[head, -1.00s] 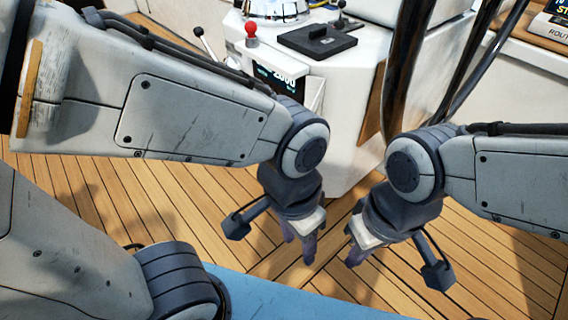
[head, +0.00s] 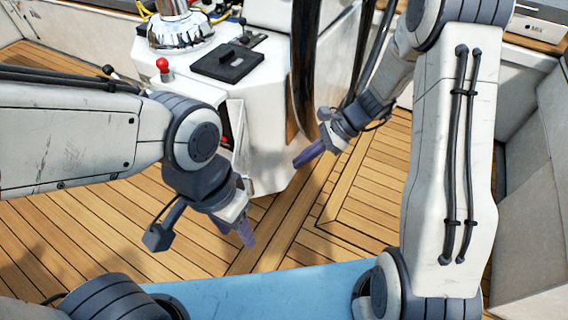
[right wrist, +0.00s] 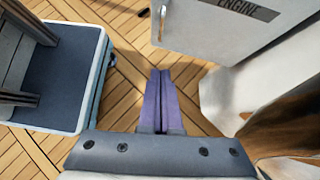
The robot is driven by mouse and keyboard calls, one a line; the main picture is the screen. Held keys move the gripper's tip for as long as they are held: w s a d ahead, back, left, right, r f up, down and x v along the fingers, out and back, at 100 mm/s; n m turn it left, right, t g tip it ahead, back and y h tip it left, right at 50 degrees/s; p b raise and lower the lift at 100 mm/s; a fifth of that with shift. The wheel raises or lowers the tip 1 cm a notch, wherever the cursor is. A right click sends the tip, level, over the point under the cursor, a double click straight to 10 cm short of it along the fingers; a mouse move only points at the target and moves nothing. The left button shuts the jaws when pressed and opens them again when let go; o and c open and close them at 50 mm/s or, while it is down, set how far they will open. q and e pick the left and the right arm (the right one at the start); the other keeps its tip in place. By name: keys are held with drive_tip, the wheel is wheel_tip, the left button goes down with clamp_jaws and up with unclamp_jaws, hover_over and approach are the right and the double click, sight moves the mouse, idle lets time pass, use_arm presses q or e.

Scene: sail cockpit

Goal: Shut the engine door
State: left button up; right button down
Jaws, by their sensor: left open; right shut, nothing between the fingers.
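The engine door (right wrist: 205,28) is a white panel with a dark ENGINE label and a metal handle, at the top of the right wrist view. In the head view only a narrow white edge of what seems to be the door (head: 237,130) shows on the pedestal, next to a dark opening. My right gripper (head: 308,154) is shut and empty, low in front of the pedestal; its purple fingers (right wrist: 158,100) point towards the door, apart from it. My left gripper (head: 246,232) is open and empty, lower and nearer, over the deck. My left arm partly hides the pedestal's left side.
The white pedestal (head: 270,110) carries a compass (head: 180,32), a red-knobbed lever (head: 162,66) and a black plate (head: 228,62). The dark wheel rim (head: 303,70) stands right of it. A pale bench (head: 525,160) lines the right. Planked deck (head: 345,210) is clear between.

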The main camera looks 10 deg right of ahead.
drive_tip(key=a+r+b+x, duration=0.2)
drive_tip(key=b+x, duration=0.1)
drive_tip(key=x, duration=0.8)
drive_tip(key=shift+a+f+b, duration=0.25)
drive_tip(key=shift+b, duration=0.05)
drive_tip(key=shift+s, duration=0.15)
